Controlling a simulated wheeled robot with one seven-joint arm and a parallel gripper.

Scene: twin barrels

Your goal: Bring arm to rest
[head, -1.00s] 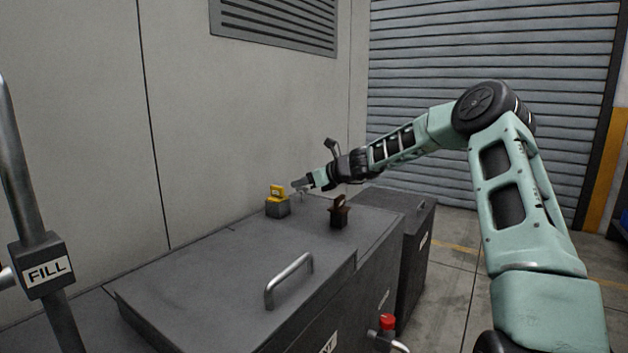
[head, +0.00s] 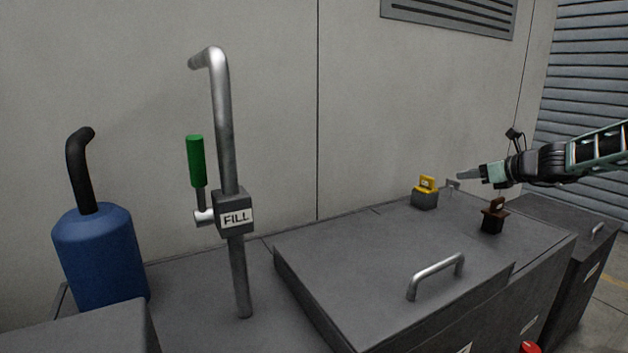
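My gripper (head: 462,180) is at the right of the head view, at the end of my arm reaching in from the right edge. It hangs above the far part of the grey lid, close to a yellow-topped block. Its two fingers look spread, with nothing visible between them. A dark brown block with an upright tab (head: 493,217) stands on the lid below my wrist. Most of my arm is outside the picture.
A grey lid (head: 360,285) with a metal handle (head: 436,274) covers the near barrel box. A FILL pipe (head: 228,130) with a green lever (head: 196,161) rises at left. A blue container (head: 100,258) stands far left. A red knob (head: 529,347) shows at the bottom right.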

